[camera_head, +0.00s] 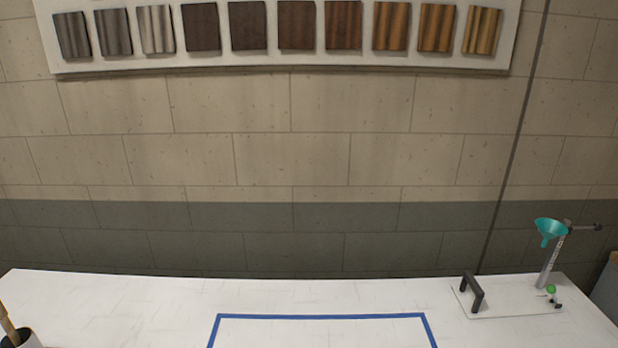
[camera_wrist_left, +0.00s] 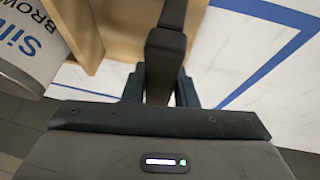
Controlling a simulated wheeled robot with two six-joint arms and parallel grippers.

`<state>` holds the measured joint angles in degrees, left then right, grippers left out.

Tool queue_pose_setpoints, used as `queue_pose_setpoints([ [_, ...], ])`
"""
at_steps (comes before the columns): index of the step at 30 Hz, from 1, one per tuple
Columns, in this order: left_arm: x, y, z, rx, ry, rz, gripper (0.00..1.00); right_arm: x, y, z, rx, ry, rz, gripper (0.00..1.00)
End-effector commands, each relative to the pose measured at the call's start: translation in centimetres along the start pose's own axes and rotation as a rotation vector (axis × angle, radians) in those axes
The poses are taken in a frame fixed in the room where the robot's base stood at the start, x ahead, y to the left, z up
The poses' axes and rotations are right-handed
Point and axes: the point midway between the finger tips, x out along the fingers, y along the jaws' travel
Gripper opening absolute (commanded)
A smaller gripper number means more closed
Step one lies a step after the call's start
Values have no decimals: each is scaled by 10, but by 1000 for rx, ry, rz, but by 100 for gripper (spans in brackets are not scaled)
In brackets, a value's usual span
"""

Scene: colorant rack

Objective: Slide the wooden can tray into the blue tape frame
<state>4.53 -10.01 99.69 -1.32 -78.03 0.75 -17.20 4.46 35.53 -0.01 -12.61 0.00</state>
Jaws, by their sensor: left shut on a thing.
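The wooden can tray (camera_wrist_left: 112,32) shows in part at the top of the left wrist view. A can with a white label and blue lettering (camera_wrist_left: 35,42) shows at its left side. My left gripper (camera_wrist_left: 160,88) is shut on the tray's dark handle (camera_wrist_left: 166,42), one finger on each side. The blue tape frame (camera_head: 320,317) lies on the white table in the head view, its near part cut off. Its tape also shows right of the tray in the left wrist view (camera_wrist_left: 272,62). The tray and both grippers are outside the head view.
A pot with a wooden-handled tool (camera_head: 22,340) is at the lower left. The visible table (camera_head: 130,305) inside and around the tape is clear.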

Motion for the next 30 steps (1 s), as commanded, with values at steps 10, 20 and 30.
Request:
queue_pose_setpoints([
  [10, 7, 0, -18, -1, 3, 2, 0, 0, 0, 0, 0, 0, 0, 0],
  [20, 15, 0, -34, -1, 3, 1, 0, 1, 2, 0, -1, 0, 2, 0],
  [30, 23, 0, -49, -2, 4, 1, 0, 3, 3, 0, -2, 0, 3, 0],
])
